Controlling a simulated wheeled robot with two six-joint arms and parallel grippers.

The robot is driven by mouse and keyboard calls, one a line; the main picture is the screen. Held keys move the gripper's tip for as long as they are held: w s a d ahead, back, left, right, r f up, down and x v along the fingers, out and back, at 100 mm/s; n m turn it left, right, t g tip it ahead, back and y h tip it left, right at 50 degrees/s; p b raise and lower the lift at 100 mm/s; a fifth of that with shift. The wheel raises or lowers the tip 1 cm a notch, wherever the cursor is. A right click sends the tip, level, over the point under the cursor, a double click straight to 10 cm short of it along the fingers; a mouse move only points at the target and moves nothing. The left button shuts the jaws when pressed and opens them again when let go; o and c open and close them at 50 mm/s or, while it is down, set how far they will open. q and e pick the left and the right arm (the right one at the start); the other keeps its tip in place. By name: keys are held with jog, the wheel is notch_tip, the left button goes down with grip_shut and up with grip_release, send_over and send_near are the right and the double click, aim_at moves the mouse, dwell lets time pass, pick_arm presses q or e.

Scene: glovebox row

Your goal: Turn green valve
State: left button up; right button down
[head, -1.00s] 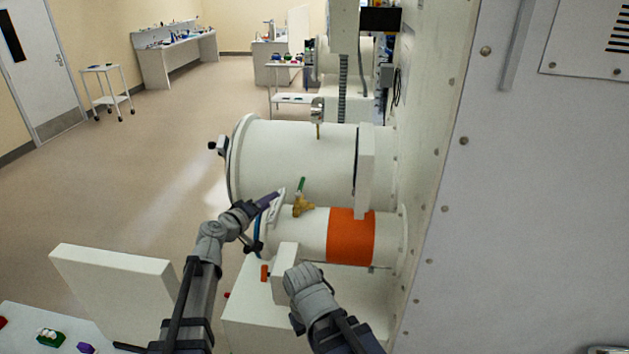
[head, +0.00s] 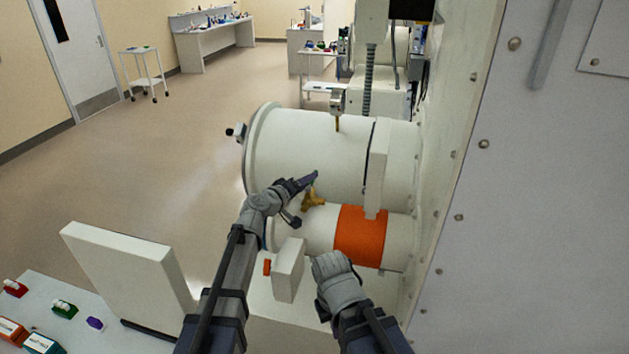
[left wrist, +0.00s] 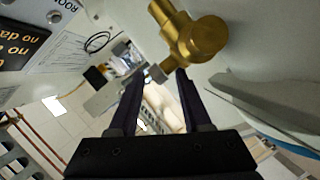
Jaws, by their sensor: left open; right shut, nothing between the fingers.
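The brass valve body (head: 314,199) sits on top of the small white cylinder (head: 305,232) with the orange band. Its green handle was visible earlier; now my left gripper (head: 312,180) covers nearly all of it in the head view. The left gripper is open, just above and beside the brass body. In the left wrist view the brass body (left wrist: 197,36) is beyond the open fingers (left wrist: 155,72), towards the upper right; no green shows there. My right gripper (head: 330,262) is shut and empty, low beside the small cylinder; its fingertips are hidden.
The large white cylinder (head: 310,150) lies just behind the valve. A white block with a red knob (head: 267,266) stands in front of the small cylinder. The glovebox wall (head: 500,230) closes off the right. Open floor (head: 190,150) lies to the left.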

pick_arm(q)
jog(key=x, duration=0.4)
jog(key=shift+w+b, duration=0.1)
jog(key=shift+b, duration=0.2)
jog(key=shift+c, duration=0.3)
grip_shut()
dwell(0.8)
